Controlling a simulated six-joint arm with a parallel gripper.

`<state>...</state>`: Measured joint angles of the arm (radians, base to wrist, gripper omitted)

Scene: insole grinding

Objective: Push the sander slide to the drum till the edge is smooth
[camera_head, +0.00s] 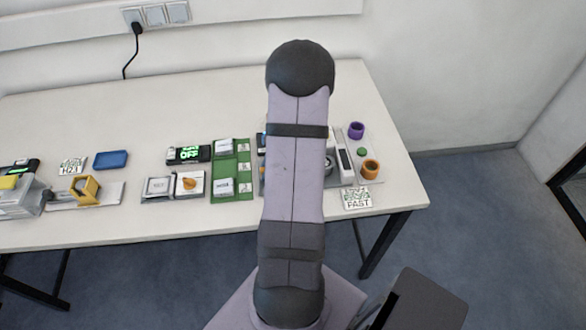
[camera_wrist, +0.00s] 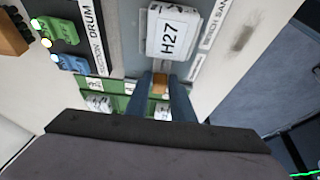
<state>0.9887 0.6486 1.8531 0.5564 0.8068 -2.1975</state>
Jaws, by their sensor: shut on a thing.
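In the wrist view, my gripper (camera_wrist: 160,78) points at the sander, its two dark blue-grey fingers close together. They are shut on a small brown handle (camera_wrist: 160,84), which I take to be the slide's. Just beyond the fingertips is a white block labelled H27 (camera_wrist: 173,35) on a grey track (camera_wrist: 135,32). A label strip reading DRUM (camera_wrist: 93,30) runs along the left of the track. The drum and the edge being ground cannot be made out. In the head view, my arm hides the gripper and most of the sander (camera_head: 345,160).
The wrist view shows a green button block (camera_wrist: 60,30) and a blue one (camera_wrist: 72,64) at left. In the head view, a purple cup (camera_head: 356,131) and an orange cup (camera_head: 370,169) stand right of the sander. A green tray (camera_head: 243,165) lies to its left.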

